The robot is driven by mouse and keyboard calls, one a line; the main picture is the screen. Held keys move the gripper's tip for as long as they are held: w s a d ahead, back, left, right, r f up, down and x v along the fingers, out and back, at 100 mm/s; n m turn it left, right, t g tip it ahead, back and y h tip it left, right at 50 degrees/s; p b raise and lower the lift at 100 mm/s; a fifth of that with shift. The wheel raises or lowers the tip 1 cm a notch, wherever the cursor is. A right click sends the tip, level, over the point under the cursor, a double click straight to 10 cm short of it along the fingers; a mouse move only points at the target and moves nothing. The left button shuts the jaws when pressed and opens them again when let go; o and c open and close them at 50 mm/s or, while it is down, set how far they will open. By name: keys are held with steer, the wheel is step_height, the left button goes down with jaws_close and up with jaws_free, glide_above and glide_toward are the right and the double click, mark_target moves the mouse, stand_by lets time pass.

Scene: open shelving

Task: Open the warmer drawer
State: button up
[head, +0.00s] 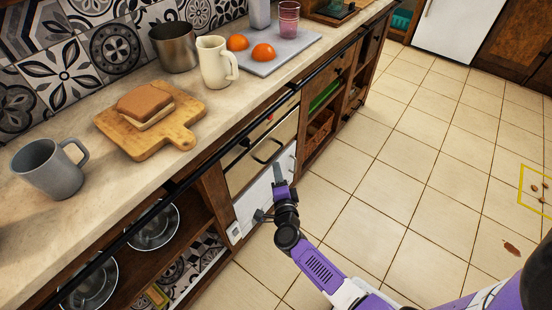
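A built-in unit with a cream metal front (250,165) and a dark curved handle (266,153) sits below the counter. Under it is a low white front (255,205) with a small panel at its lower left; it looks like the warmer drawer. I cannot tell for sure whether it is fully closed.
The counter (215,105) above holds a grey mug (47,170), a cutting board (180,132) with a sandwich, a pot (174,47), a cream pitcher (214,65) and a tray of oranges. Open shelves (185,215) flank the unit. The tiled floor (375,205) is mostly clear.

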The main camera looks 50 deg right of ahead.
steer(key=r+b+x, duration=0.1)
steer(key=b+x, duration=0.1)
steer(key=x, duration=0.5)
steer(key=shift+w+d+f, duration=0.2)
steer(key=shift+d+f, duration=0.2)
steer(key=shift+d, duration=0.05)
steer(key=shift+c, duration=0.4)
jaws_close()
stand_by(0.7)
